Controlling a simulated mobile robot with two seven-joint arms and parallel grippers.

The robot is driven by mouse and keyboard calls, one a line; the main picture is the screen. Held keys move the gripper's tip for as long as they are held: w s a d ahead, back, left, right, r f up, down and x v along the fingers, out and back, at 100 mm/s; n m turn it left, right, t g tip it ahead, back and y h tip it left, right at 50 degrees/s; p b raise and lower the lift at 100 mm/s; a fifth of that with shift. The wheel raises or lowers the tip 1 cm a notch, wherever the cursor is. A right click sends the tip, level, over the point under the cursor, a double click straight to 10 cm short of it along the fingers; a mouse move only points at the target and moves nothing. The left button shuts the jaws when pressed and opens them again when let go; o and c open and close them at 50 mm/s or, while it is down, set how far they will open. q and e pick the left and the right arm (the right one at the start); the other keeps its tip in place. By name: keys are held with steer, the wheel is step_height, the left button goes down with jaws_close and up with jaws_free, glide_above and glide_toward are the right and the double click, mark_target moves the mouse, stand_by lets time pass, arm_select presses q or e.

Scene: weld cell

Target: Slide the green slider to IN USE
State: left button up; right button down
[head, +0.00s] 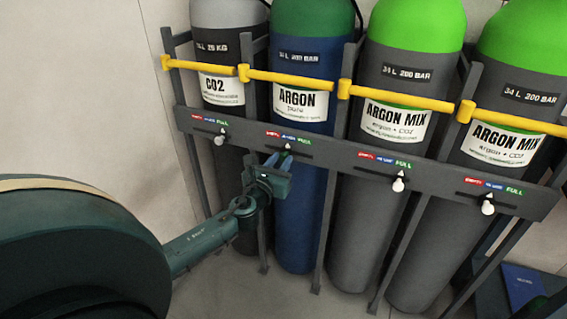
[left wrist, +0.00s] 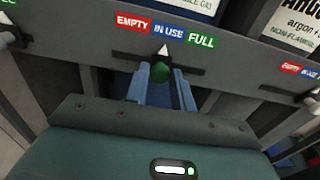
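The green slider (left wrist: 160,72) is a round green knob under a white pointer, on the rail in front of the blue cylinder marked ARGON. In the left wrist view its pointer is below the blue IN USE label (left wrist: 168,30), between the red EMPTY and green FULL labels. My left gripper (head: 284,157) is at this slider. In the left wrist view its two blue-grey fingers (left wrist: 161,78) stand on either side of the knob, the left one very close to it, with a small gap showing on the right. My right gripper is not in view.
A grey rail (head: 340,152) crosses several gas cylinders. Other sliders with white knobs sit on it, one to the left (head: 220,139) and two to the right (head: 398,184). Yellow bars (head: 290,79) hold the cylinders above. Upright grey posts stand between the cylinders.

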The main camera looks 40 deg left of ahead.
arm_select(q)
steer(key=o, duration=0.4)
steer(key=v, duration=1.3)
steer(key=shift+s, duration=0.1)
steer(key=shift+f, duration=0.1)
